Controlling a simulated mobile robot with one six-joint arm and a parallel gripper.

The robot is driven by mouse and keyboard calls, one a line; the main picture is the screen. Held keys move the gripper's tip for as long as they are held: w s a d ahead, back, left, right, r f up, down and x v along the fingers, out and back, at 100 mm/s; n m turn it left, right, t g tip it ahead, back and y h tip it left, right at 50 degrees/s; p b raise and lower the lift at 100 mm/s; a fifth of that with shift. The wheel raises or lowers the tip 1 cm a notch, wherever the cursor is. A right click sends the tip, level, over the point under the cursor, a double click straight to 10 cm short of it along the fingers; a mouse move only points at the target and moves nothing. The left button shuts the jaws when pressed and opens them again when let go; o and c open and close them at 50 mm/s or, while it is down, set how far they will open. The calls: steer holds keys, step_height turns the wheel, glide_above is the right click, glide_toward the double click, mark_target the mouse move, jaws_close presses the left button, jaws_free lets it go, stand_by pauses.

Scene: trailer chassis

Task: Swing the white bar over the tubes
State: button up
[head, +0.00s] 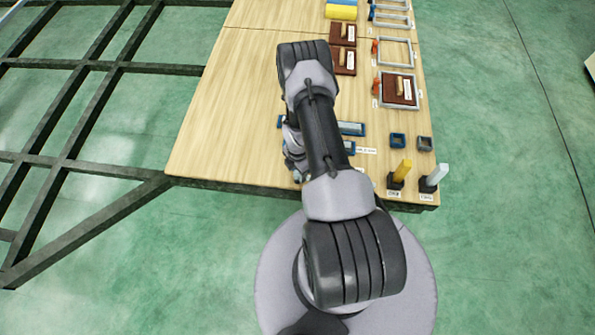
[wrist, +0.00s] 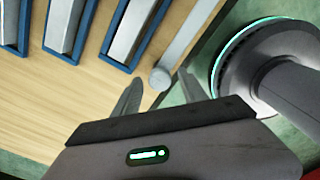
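A pale grey-white bar (wrist: 187,42) lies along the table edge in the wrist view, with a round knob at its near end. My gripper (wrist: 159,79) is open, one finger on each side of the knob, with gaps showing. I cannot tell how far the knob is in depth. Left of the bar, several grey tube-like pieces (wrist: 133,28) lie in blue frames (wrist: 105,45). In the head view my arm hides the bar; parts of the blue frames (head: 351,128) show right of it. My gripper (head: 296,170) is mostly hidden there.
The wooden table (head: 225,110) is bare on its left. At its right stand a yellow block (head: 403,171), a white block (head: 437,176) and small dark blue holders (head: 398,140). Brown boards (head: 399,90) lie farther back. A dark metal chassis (head: 85,205) is at the left.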

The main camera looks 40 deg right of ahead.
jaws_close()
stand_by(1.2)
